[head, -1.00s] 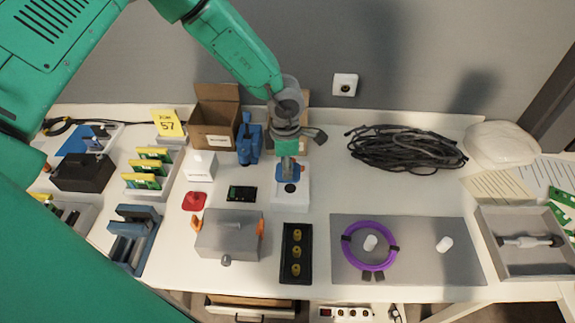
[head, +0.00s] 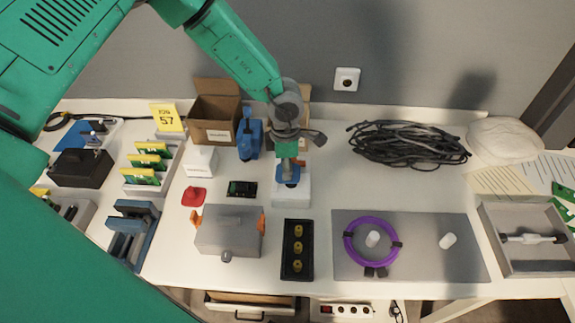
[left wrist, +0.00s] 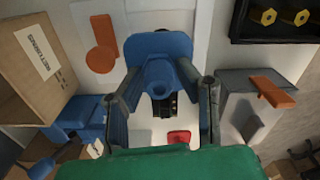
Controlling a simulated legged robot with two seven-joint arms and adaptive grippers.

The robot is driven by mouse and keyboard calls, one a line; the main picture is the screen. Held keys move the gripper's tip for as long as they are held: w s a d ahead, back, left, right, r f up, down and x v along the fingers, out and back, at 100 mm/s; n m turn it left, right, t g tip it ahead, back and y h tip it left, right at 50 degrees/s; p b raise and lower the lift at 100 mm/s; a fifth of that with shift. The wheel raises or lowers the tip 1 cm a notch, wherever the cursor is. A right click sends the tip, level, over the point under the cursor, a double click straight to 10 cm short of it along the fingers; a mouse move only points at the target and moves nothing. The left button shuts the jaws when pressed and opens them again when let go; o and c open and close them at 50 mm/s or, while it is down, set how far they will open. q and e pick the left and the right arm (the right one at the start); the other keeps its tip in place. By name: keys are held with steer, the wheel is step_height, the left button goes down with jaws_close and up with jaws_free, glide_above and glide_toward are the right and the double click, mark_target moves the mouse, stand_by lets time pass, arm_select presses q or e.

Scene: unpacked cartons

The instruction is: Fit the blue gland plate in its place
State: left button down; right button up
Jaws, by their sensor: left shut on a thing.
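The blue gland plate (head: 288,181) is in my left gripper (head: 289,162), over the white box (head: 291,198) at the middle of the bench. In the left wrist view the blue plate (left wrist: 152,46), with a round collar, sits between the two fingers of my left gripper (left wrist: 163,90). The gripper is shut on it. I cannot tell whether the plate touches the white box, as the plate and gripper hide much of its top. My right gripper is not in view.
A grey enclosure (head: 228,231) with orange latches and a black tray (head: 298,272) of yellow parts stand in front. A red part (head: 194,196) and a small black module (head: 242,189) lie left. A cardboard box (head: 214,132) and blue tool (head: 249,139) stand behind. Cable (head: 405,144) lies right.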

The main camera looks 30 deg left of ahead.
arm_select(q)
steer(key=shift+a+f, duration=0.25)
steer(key=shift+f, duration=0.4)
steer(key=shift+d+f+b, duration=0.2)
steer(key=shift+f+b, duration=0.25)
steer(key=shift+b, duration=0.05)
steer(key=shift+f, duration=0.35)
steer(key=c, duration=1.1)
jaws_free()
steer(key=shift+a, duration=0.1)
